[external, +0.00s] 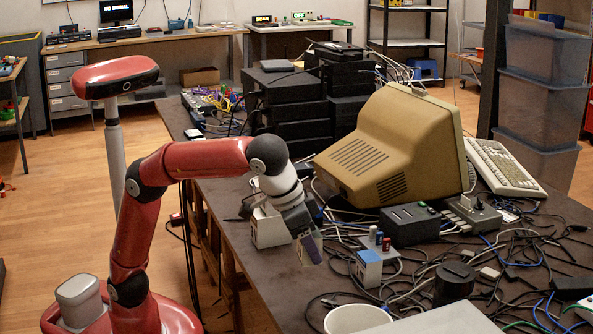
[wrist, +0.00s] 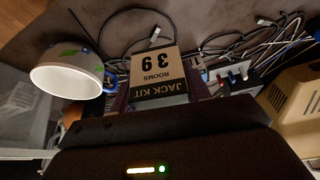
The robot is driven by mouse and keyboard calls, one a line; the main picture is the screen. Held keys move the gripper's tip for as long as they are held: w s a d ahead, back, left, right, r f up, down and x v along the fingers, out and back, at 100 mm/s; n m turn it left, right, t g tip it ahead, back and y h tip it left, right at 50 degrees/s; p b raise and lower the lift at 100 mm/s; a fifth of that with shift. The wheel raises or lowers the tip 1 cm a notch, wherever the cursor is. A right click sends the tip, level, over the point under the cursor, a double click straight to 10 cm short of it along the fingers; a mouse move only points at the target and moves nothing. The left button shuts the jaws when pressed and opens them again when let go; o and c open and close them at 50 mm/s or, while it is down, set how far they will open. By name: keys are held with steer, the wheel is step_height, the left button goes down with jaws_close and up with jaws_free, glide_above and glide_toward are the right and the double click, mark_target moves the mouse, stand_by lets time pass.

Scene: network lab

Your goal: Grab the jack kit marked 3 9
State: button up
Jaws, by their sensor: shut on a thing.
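The jack kit (wrist: 156,66) is a small box with a tan and black label reading "JACK KIT", "ROOMS" and "3 9", upside down in the wrist view. My gripper (wrist: 160,97) is shut on it, with a finger at each side of the box. In the external view my gripper (external: 306,238) points down over the near edge of the table, and the held box (external: 311,252) shows small at its tip. The label does not read there. Whether the box touches the table is hard to tell.
A white cup (external: 357,318) stands nearby; it also shows in the wrist view (wrist: 68,75). A pale box (external: 271,230) stands behind my gripper, and a blue-topped box (external: 369,266) to its right. Loose cables, a beige monitor (external: 400,145) and black devices crowd the table (external: 222,190).

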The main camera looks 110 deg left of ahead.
step_height(320, 180, up, 7)
steer(key=shift+w+f, duration=0.1)
steer(key=shift+w, duration=0.05)
steer(key=shift+r, duration=0.55)
